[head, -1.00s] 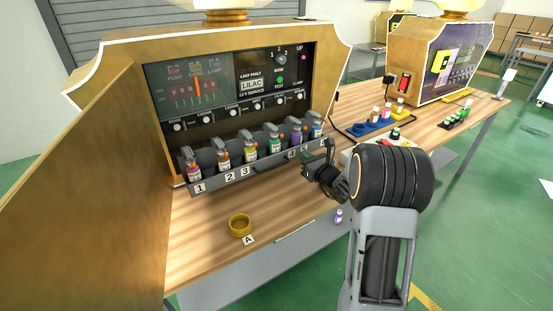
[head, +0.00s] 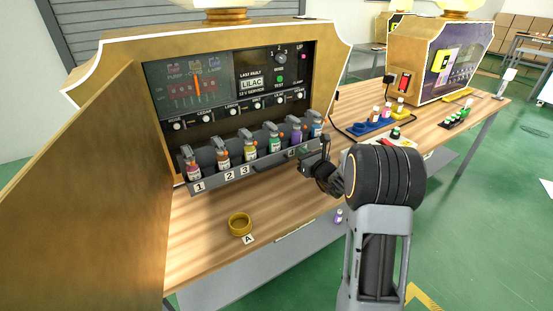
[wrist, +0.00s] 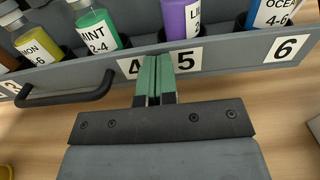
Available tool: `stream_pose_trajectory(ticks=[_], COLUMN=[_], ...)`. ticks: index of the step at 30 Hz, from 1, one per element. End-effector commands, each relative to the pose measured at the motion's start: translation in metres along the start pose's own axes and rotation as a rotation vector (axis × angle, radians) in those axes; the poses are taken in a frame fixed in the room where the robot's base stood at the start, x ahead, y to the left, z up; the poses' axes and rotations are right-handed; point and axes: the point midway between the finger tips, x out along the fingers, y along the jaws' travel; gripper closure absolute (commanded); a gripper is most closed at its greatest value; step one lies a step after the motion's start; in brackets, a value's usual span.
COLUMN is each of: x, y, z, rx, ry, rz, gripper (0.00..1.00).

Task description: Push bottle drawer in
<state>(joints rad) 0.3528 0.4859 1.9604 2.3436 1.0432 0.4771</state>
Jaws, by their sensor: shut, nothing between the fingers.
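The bottle drawer (head: 268,164) is a grey tray pulled out from the front of the gold machine. It holds a row of several coloured bottles, each in a numbered place. The drawer also shows in the wrist view (wrist: 225,58), with a black handle (wrist: 65,98) at left and the labels 4, 5 and 6. My gripper (wrist: 160,60) is shut and empty. Its green fingertips are at the drawer's front face between the labels 4 and 5, touching or very close. In the head view my gripper (head: 308,158) is at the drawer's right part.
The gold door (head: 90,185) stands open at left. A yellow round dish (head: 240,224) sits on the table by label A. A blue rack (head: 372,128) with bottles and a second gold machine (head: 440,60) stand at right. The table front is clear.

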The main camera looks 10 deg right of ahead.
Motion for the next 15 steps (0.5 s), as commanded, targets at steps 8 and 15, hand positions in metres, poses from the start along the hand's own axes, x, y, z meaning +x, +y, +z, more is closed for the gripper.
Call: stream_pose_trajectory(ticks=[8,15], x=[0.021,0.037], y=[0.001,0.001], z=[-0.001,-0.001], rx=[-0.002,0.000], ry=[0.000,0.000], rz=[0.002,0.001], gripper=[1.00,1.00])
